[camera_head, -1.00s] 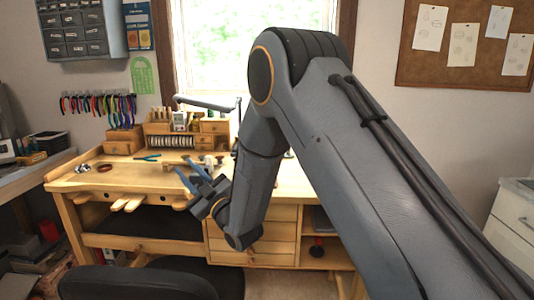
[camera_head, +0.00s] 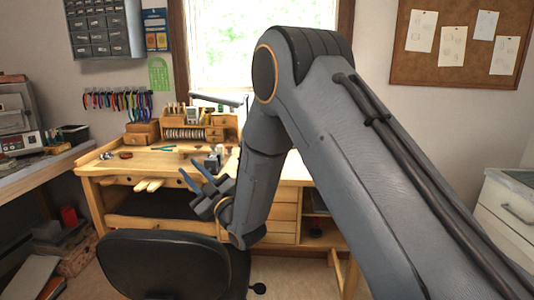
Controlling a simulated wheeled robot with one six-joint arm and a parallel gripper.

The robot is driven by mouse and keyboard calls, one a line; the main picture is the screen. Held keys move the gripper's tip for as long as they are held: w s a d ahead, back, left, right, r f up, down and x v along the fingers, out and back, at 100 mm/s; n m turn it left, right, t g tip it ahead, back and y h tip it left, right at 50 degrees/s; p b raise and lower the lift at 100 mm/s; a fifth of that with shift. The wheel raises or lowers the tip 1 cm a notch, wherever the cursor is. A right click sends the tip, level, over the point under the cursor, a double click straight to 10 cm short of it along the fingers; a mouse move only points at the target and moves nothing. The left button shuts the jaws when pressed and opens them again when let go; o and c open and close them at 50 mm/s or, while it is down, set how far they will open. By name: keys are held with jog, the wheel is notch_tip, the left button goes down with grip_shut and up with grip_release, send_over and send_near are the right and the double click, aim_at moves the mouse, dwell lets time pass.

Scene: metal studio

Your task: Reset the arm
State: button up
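My arm (camera_head: 350,140) fills the centre and right of the head view. It rises from the lower right to a bent joint in front of the window, then drops down. My gripper (camera_head: 194,179) hangs at its end, pointing to the upper left, in front of the wooden workbench. Its two blue-tipped fingers stand apart with nothing visible between them. Part of the bench's right side is hidden behind my arm.
The workbench (camera_head: 110,165) holds small tools and wooden organizers. A black chair (camera_head: 165,265) stands close in front, below my gripper. A side counter (camera_head: 30,172) is at left and a white drawer cabinet (camera_head: 505,215) at right. A corkboard (camera_head: 455,75) hangs on the wall.

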jog(key=w+d+f+m+g+h+b, duration=0.1)
jog(key=w+d+f+m+h, duration=0.1)
jog(key=d+f+h, duration=0.3)
jog(key=w+d+f+m+h+b, duration=0.1)
jog(key=w+d+m+h, duration=0.15)
jog(key=d, duration=0.45)
jog(key=s+d+f+m+g+h+b, duration=0.1)
jog(key=s+d+f+m+g+h, duration=0.15)
jog(key=d, duration=0.35)
jog(key=s+d+f+m+g+h+b, duration=0.1)
jog(key=d+f+h, duration=0.1)
jog(key=d+f, duration=0.3)
jog(key=s+d+f+m+g+h+b, duration=0.25)
jog(key=s+d+f+m+g, duration=0.2)
jog(key=s+d, duration=0.7)
jog(key=s+d+f+m+g, duration=0.1)
jog(key=s+d+g, duration=0.2)
jog(key=s, duration=0.7)
jog(key=s+d+f+m+g+h, duration=0.1)
jog(key=s+d+m+g, duration=0.1)
jog(key=s, duration=0.7)
jog(key=shift+s+d+f+g+b, duration=0.3)
jog(key=shift+d+g+b, duration=0.2)
jog(key=shift+d, duration=0.5)
